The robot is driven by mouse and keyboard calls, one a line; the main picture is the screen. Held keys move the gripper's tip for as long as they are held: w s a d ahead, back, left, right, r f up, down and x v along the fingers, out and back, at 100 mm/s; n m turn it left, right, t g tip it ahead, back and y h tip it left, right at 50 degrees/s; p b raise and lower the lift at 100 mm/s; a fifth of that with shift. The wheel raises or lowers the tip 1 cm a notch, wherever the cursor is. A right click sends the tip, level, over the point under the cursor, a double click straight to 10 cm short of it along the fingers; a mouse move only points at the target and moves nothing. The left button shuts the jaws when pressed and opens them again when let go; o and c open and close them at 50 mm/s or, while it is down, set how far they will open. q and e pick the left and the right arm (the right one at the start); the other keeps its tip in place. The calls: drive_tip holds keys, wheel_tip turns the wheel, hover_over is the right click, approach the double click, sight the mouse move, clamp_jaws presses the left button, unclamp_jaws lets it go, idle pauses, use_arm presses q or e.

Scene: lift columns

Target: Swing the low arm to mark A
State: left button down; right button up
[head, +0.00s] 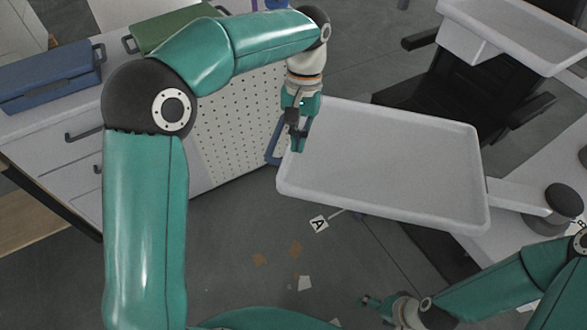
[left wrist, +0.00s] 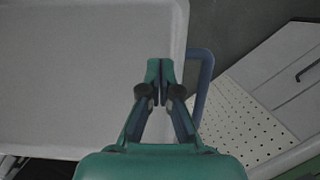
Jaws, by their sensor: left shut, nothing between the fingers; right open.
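The low arm carries a white rectangular tray (head: 400,165) and runs right to a dark round pivot (head: 564,201). A blue loop handle (head: 272,146) shows at the tray's left edge, and in the left wrist view the handle (left wrist: 204,78) is right of the fingertips. Mark A (head: 318,224) is a white label below the tray's front edge. My left gripper (head: 299,148) is shut and empty by the tray's left edge; its tips (left wrist: 160,66) overlap the tray (left wrist: 80,70), and I cannot tell whether they touch. My right gripper (head: 366,302) is open, low in front, away from the tray.
A second white tray (head: 525,30) is at the upper right, beside a black chair (head: 455,90). A white cabinet with a perforated panel (head: 235,125) stands left, with a blue box (head: 50,78) on top. Paper scraps (head: 295,248) lie on the floor below mark A.

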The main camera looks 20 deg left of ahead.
sight(292, 182)
use_arm(q)
drive_tip(key=x, duration=0.4)
drive_tip(key=shift+s+r, duration=0.1)
drive_tip(key=shift+s, duration=0.05)
drive_tip(key=s, duration=0.2)
drive_tip(key=shift+s+d+p, duration=0.2)
drive_tip(key=shift+s+p, duration=0.1)
drive_tip(key=shift+s, duration=0.75)
